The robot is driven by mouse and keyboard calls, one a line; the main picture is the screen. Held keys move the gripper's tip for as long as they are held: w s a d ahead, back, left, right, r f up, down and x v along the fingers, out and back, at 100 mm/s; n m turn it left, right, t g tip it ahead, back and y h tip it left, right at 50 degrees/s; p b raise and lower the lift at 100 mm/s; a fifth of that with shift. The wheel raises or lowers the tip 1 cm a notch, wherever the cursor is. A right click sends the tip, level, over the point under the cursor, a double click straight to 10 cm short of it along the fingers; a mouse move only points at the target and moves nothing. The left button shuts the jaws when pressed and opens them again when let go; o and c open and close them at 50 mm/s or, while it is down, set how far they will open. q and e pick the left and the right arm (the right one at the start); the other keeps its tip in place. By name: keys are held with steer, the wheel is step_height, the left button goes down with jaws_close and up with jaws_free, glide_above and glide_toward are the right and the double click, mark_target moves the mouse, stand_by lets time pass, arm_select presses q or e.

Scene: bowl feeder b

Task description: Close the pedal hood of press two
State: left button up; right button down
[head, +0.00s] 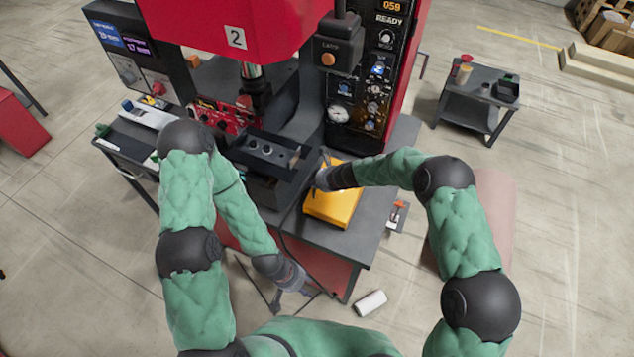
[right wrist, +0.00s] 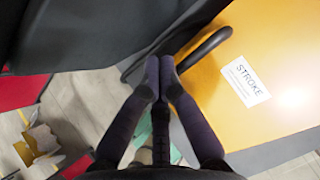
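Press two (head: 236,38) is the red machine marked with a 2. A yellow hood (head: 335,207) sits on the dark bench at its right. In the right wrist view the yellow hood (right wrist: 265,65) has a white STROKE label (right wrist: 245,82) and a curved black handle (right wrist: 205,47). My right gripper (head: 322,180) is at the hood's upper left edge.
A control column (head: 372,85) with gauges stands behind the hood. A dark die block (head: 265,155) is left of it. A small grey cart (head: 474,95) stands at the right. A white cylinder (head: 370,303) lies on the floor. Floor to the right is mostly clear.

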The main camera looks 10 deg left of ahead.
arm_select(q)
steer(key=shift+w+a+f, duration=0.1)
steer(key=shift+a+f, duration=0.2)
steer(key=shift+a, duration=0.15)
arm_select(e)
steer(key=shift+w+a+f, duration=0.15)
steer(key=shift+a+f, duration=0.3)
steer(key=shift+r, duration=0.1)
steer(key=v, duration=1.2)
steer(key=shift+d+f, duration=0.1)
steer(key=shift+f, duration=0.15)
